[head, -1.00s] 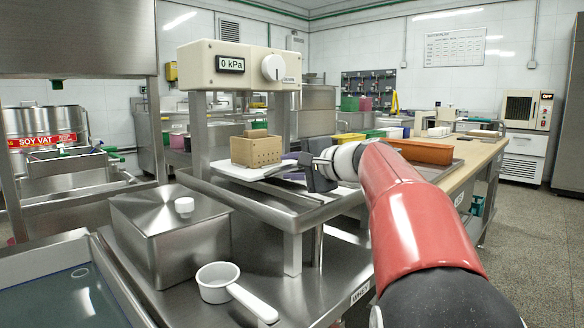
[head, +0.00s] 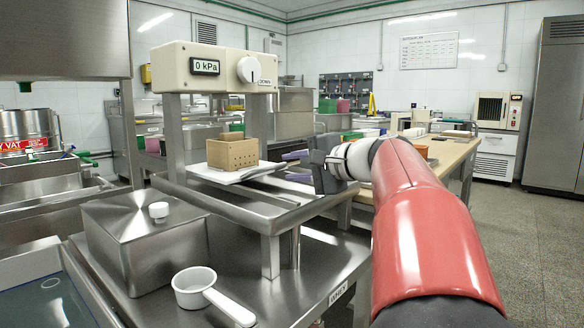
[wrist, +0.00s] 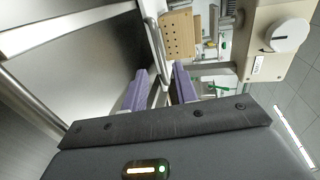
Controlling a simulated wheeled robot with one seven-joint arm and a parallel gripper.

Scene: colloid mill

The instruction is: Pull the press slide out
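The press slide (head: 232,175) is a pale flat plate under the press head, low over the steel press table. A tan perforated box (head: 232,153) stands on it. The slide's metal bar (wrist: 152,35) runs down the wrist view towards the gap between my fingertips. My gripper (head: 293,167), with purple fingers, is just right of the slide's near end at about its height. In the wrist view my gripper (wrist: 160,85) has its fingers apart, with no firm grip visible. I cannot tell whether a finger touches the slide.
The press head (head: 215,68) reads 0 kPa and carries a white dial (head: 249,70). The steel press table (head: 262,213) is below. A lidded steel box (head: 140,235) and a white ladle (head: 205,290) stand in front. A wooden bench (head: 450,155) is behind my arm; floor is clear at right.

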